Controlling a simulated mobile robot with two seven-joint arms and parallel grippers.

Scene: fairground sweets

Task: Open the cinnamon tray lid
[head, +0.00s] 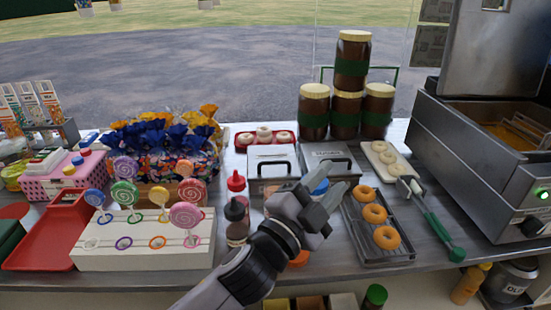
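Two steel trays with flat lids and black handles stand side by side at the middle of the counter: a left tray (271,152) and a right tray (322,150). Both lids look closed. The lettering on them is too small to read surely, so I cannot tell which is the cinnamon one. My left gripper (325,193) is in front of the trays, near their handles. Its fingers look apart with nothing between them, and I see no contact with a handle. It hides part of the trays' front. My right gripper is not in view.
A rack of doughnuts (378,256) and green-handled tongs (440,232) lie to the right, beside the fryer (475,175). Stacked jars (346,112) stand behind the trays. A lollipop stand (140,250) is at left.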

